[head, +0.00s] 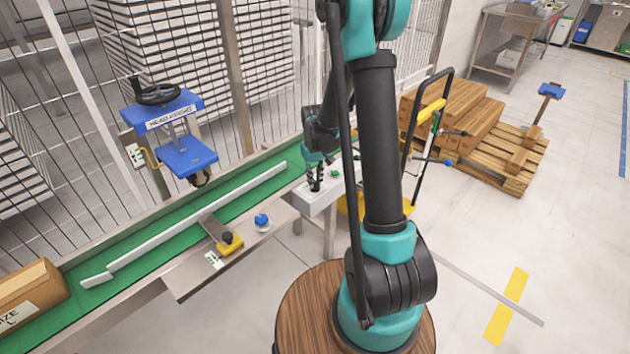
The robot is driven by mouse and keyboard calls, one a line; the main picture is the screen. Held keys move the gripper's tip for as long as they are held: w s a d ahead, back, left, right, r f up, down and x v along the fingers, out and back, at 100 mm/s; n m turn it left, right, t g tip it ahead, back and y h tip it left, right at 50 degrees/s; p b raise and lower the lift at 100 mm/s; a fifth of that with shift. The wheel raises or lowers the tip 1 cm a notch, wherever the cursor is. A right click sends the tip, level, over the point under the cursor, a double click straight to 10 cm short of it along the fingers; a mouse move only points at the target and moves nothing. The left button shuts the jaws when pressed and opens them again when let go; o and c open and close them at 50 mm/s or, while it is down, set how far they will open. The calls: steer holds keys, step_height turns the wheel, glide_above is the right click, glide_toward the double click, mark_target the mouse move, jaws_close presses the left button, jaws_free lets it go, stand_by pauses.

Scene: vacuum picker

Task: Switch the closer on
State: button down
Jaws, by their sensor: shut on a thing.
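A grey control box (318,204) is mounted at the right end of the conveyor, with a green button (335,173) on its top. My gripper (315,187) points down at the top of this box, left of the green button. It is shut on a small control there, which the fingers mostly hide, so I cannot tell which way it is set. A blue machine (188,157) with a black handwheel (157,94) stands over the green conveyor at the left; I cannot tell for sure whether it is the closer.
A cardboard box (28,300) sits on the green conveyor belt (150,258) at far left. A side shelf (187,277) carries a yellow-and-black device (229,242) and a blue knob (262,220). A yellow trolley and a wooden pallet (500,155) stand at right.

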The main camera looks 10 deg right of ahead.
mark_target(315, 183)
stand_by(0.5)
steer(key=c, duration=1.5)
jaws_free()
steer(key=shift+c, duration=0.2)
step_height(315, 183, up, 12)
steer(key=s+d+f+m+t, duration=0.1)
steer(key=s+d+t, duration=0.1)
steer(key=s, duration=0.9)
steer(key=s+d+f+m+t, duration=0.1)
steer(key=s+d+f+t, duration=0.1)
steer(key=s, duration=0.9)
steer(key=shift+s+d+m, duration=0.2)
steer(key=shift+d+m, duration=0.1)
steer(key=shift+m, duration=0.1)
